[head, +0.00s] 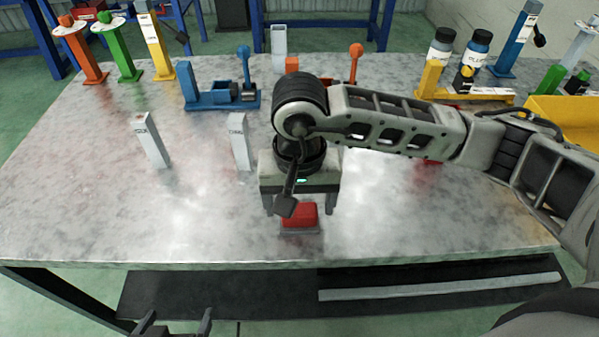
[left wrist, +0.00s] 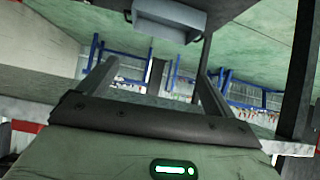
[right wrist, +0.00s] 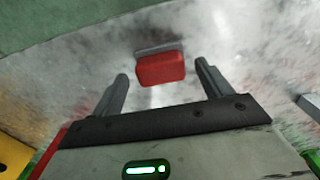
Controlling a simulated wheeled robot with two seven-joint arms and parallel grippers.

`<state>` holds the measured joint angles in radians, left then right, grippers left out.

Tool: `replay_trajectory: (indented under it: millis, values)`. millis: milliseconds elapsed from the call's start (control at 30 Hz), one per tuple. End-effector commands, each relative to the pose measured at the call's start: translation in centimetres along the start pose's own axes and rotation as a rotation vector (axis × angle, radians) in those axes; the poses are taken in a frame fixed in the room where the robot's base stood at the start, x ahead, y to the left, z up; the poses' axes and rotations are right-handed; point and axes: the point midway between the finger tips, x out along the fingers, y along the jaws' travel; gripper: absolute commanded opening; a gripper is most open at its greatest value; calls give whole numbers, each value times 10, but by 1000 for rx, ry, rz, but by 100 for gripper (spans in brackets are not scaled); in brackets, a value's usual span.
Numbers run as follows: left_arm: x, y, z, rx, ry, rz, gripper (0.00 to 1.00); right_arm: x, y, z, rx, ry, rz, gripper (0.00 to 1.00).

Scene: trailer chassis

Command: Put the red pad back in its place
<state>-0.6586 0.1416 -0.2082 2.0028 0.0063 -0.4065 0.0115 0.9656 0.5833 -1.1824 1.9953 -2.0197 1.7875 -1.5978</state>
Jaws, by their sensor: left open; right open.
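The red pad (head: 299,214) is a small block with a grey base, near the front edge of the metal table. In the right wrist view the red pad (right wrist: 161,69) shows just beyond and between the fingertips. My right gripper (head: 300,204) points down at the pad, open; neither finger is seen pressing on it. My left gripper (head: 179,317) is open and empty, low in front of the table; its fingers also show in the left wrist view (left wrist: 153,72). Another red patch (head: 430,162) shows partly behind my right arm; I cannot tell what it is.
Two white upright posts (head: 151,142) (head: 239,142) stand left of my right gripper. A blue fixture (head: 215,97) stands behind them. The table's front left is clear.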

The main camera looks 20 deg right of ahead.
Motion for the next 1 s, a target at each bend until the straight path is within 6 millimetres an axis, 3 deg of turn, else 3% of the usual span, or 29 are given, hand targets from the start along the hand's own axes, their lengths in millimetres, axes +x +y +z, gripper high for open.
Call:
replay_trajectory:
  millis: [200, 433, 600, 1000]
  values:
    - [6, 0, 9, -1, -7, 3, 91, -49, -1, -1, -2, 8, -4, 78]
    - [7, 2, 7, -1, 2, 7, 91, -87, 0, -1, 0, 4, -2, 78]
    - [6, 2, 3, 0, 10, 8, 91, -98, 0, 0, -1, 1, -1, 78]
    - [6, 2, 3, 0, 9, 9, 91, -98, 0, 0, 0, 0, 0, 78]
